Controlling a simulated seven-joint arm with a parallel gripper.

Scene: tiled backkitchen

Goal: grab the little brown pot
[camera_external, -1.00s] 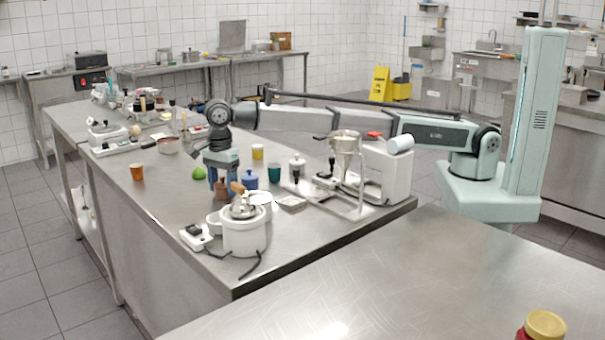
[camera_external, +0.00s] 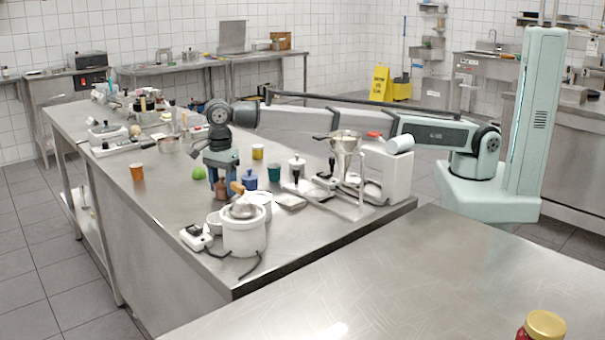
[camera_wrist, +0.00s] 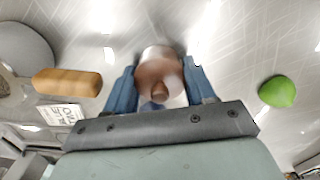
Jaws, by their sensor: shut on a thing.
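The little brown pot (camera_external: 221,188) stands on the steel table in the external view, between the blue fingers of my gripper (camera_external: 221,183). The fingers hide parts of the pot's sides. I cannot tell whether its base is touching the table.
A green lime (camera_external: 198,174) lies on the left. An orange cup (camera_external: 137,172) stands farther left, with bare table between.

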